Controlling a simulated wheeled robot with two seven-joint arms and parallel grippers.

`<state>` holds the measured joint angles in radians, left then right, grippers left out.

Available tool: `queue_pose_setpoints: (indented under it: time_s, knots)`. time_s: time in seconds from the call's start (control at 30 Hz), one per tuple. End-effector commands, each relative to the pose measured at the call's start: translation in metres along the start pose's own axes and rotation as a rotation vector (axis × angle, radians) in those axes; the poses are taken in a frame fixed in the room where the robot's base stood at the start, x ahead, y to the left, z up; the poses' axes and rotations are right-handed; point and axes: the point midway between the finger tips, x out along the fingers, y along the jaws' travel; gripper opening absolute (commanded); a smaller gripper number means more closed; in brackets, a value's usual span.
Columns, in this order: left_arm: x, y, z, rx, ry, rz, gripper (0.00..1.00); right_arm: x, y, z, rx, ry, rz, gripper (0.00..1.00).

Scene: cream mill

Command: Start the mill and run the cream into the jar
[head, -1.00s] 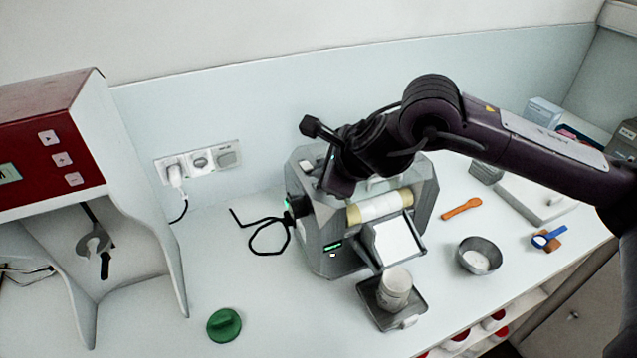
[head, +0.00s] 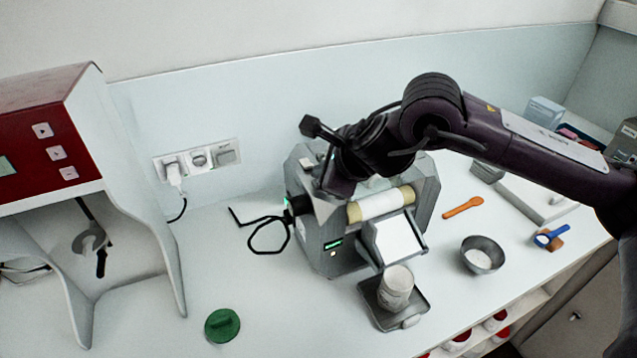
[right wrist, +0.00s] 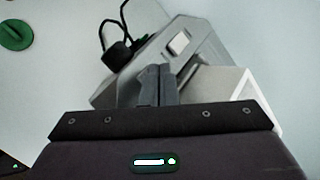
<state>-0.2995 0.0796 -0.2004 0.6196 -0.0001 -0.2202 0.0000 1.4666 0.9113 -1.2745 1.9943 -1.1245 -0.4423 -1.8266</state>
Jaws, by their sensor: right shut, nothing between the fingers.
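The grey mill (head: 345,262) stands on the counter with a small green display lit on its front. A cream-coloured band shows on its roller (head: 380,205). A pale sloping apron (head: 397,238) leads down toward the white jar (head: 396,282), which stands open on a dark tray (head: 415,318) in front. My right gripper (head: 335,187) is shut and empty over the mill's left side. In the right wrist view its fingers (right wrist: 157,72) are together beside a pale button or switch (right wrist: 180,43) on the mill; contact cannot be told. My left gripper is out of view.
A green lid (head: 222,325) lies at front left. A red and white cabinet (head: 45,140) stands at left. A black cable (head: 268,237) lies beside the mill.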

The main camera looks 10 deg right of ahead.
Motion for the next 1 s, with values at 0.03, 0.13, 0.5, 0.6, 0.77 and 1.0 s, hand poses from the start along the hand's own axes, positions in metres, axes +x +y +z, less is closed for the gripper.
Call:
queue_pose_setpoints:
  time_s: [0.03,0.13,0.5,0.6,0.77,1.0]
  knots:
    - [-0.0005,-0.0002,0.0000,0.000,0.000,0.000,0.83,-0.0004,-0.0003,0.0004,0.000,0.000,0.000,0.00]
    - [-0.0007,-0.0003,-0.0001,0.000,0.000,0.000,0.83,-0.0005,-0.0004,0.0005,0.000,0.000,0.000,0.00]
    - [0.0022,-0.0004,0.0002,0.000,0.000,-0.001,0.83,0.0011,0.0008,-0.0006,0.000,0.000,0.000,0.00]
    - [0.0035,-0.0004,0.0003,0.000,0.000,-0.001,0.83,0.0018,0.0013,-0.0011,0.000,0.000,0.000,0.00]
    - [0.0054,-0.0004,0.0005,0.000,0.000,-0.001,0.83,0.0028,0.0020,-0.0018,0.000,-0.001,0.000,0.00]
    - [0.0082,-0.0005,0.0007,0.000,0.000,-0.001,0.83,0.0043,0.0031,-0.0029,0.000,0.000,0.000,0.00]
